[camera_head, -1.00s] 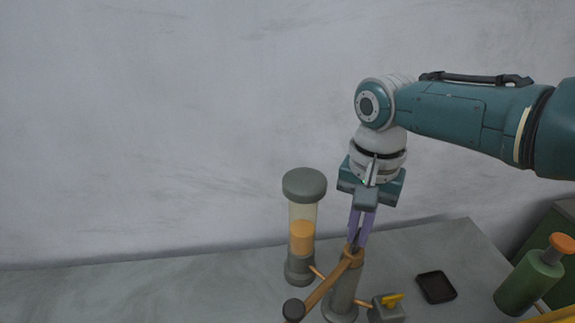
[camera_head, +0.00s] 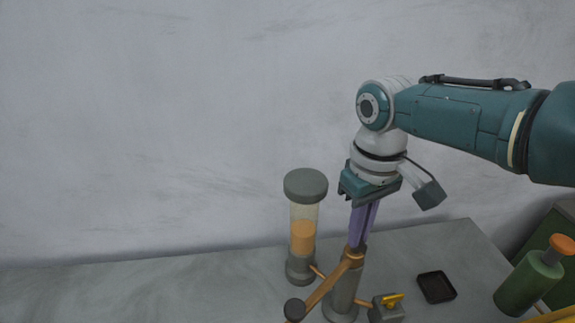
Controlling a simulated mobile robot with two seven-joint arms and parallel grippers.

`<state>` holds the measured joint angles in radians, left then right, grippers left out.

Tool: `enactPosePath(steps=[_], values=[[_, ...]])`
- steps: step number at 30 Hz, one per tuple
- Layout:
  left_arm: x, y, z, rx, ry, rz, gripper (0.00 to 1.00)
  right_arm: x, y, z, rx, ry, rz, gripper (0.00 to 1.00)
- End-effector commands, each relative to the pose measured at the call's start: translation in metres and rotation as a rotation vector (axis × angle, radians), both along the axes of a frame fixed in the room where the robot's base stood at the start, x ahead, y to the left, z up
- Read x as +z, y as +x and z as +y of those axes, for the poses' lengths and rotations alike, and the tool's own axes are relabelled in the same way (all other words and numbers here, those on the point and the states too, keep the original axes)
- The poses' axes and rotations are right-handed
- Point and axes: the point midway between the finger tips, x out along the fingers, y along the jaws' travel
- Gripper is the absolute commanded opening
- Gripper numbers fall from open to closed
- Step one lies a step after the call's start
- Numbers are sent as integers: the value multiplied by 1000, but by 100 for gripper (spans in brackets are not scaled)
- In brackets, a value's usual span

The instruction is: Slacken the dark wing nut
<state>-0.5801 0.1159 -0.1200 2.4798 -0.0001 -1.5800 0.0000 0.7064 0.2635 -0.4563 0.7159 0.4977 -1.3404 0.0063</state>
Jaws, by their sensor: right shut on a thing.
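My right gripper (camera_head: 357,246) points down at the top of a grey post (camera_head: 345,287). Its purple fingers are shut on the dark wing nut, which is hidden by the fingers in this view. A brown arm (camera_head: 329,284) with a dark round knob (camera_head: 294,310) at its lower end is joined to the post top, right below the fingertips. My left gripper is not in view.
A sight glass with orange fill (camera_head: 303,238) stands close left of the post. Farther right are a dark tray (camera_head: 436,287) and a green bottle with an orange cap (camera_head: 529,282).

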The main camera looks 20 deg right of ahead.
Motion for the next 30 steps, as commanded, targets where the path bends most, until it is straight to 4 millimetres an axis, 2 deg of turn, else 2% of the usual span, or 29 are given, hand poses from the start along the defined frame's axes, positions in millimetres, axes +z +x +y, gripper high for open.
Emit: enactPosePath(steps=[30], values=[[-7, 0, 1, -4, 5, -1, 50, -4, -1, -3, 953, -7, 2, 0]])
